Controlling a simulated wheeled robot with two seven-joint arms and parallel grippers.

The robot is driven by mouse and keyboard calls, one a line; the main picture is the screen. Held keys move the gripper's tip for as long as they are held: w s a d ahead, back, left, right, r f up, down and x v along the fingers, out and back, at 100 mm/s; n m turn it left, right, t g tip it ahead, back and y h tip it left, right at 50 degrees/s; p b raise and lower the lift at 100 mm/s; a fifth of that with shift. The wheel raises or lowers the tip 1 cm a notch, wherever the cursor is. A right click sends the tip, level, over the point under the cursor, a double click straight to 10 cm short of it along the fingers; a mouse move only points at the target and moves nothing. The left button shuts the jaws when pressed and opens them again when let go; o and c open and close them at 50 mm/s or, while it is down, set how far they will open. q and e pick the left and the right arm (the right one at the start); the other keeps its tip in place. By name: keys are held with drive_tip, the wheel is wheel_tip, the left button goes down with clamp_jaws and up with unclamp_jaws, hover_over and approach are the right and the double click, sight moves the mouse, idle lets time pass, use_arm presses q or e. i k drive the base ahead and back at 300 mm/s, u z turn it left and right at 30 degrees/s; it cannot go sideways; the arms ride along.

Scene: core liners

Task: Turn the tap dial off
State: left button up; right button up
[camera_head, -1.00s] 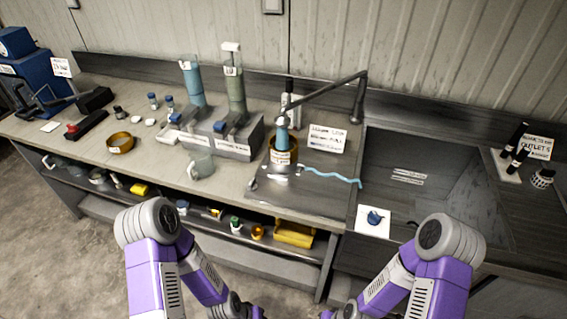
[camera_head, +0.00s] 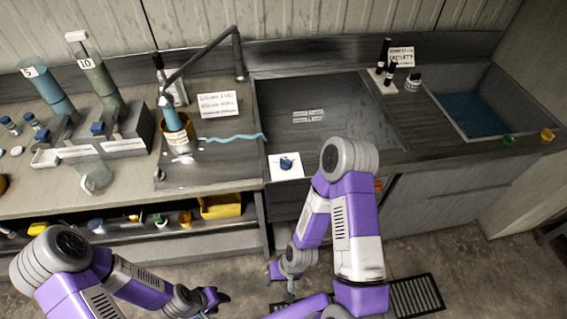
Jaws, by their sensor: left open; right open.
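The tap dial looks to be the small dark blue knob (camera_head: 287,163) on a white square plate at the front edge of the sink counter. The grey tap spout (camera_head: 205,51) arches above the bench, left of the sink. A blue cylinder stands in an orange-rimmed holder (camera_head: 176,135) near the spout. My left gripper (camera_head: 215,298) is low in the picture, left of and well below the dial. My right gripper (camera_head: 285,284) is low, below the dial and apart from it. Both are open, seem empty and are small in view.
A pale blue wavy strip (camera_head: 232,138) runs across the bench to the sink (camera_head: 340,105). A label card (camera_head: 217,104) stands behind it. Dark bottles (camera_head: 383,62) stand behind the sink, and a blue-bottomed basin (camera_head: 470,112) is at right. A shelf with a yellow box (camera_head: 222,206) runs below.

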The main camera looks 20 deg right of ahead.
sight(285, 164)
drive_tip(key=z, duration=0.45)
drive_tip(key=k, duration=0.55)
drive_tip(key=z, duration=0.75)
drive_tip(key=i, duration=1.05)
drive_tip(key=u, duration=0.75)
